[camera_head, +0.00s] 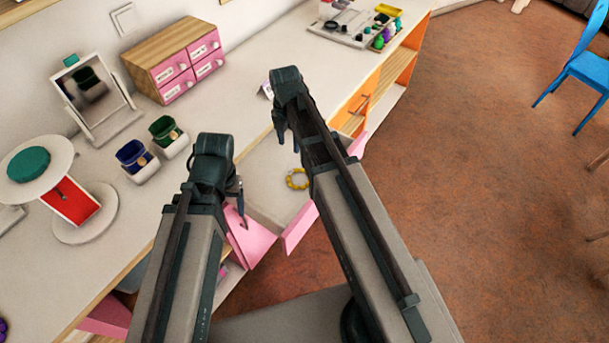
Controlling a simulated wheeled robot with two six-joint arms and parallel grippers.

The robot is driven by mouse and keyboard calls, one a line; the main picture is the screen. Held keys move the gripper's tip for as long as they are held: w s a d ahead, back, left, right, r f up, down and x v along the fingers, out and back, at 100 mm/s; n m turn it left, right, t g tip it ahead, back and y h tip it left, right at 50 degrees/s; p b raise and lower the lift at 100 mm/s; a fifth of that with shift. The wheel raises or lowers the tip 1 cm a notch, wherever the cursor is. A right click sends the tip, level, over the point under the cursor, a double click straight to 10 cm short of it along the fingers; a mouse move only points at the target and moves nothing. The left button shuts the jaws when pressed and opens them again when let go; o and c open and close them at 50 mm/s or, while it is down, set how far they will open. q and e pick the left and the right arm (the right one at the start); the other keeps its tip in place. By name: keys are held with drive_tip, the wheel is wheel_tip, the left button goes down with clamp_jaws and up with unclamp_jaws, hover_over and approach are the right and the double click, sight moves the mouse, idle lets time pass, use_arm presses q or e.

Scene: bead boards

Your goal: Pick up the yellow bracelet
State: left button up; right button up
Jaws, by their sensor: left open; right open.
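The yellow bracelet (297,179) is a small beaded ring lying on the pale bottom of an open pink-fronted drawer (262,185). Part of its right side is close to my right arm in the picture. My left gripper (241,205) is open and empty, left of the bracelet near the drawer's left side. My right gripper (288,140) is open and empty, above and slightly left of the bracelet in the picture. Neither gripper touches the bracelet. My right arm hides part of the drawer's right side.
On the white counter stand a blue box (136,160), a green box (167,135), a mirror (98,100), a small pink drawer cabinet (177,58) and a round white stand (84,214). A tray (350,28) lies at the far end. A blue chair (585,70) stands right; the brown floor is mostly clear.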

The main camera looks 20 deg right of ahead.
sight(290, 172)
drive_tip(key=shift+s+a+f+b, duration=0.1)
drive_tip(key=shift+f+b, duration=6.65)
drive_tip(key=shift+f, duration=0.15)
drive_tip(key=shift+r, duration=0.1)
drive_tip(key=shift+c, duration=0.2)
clamp_jaws()
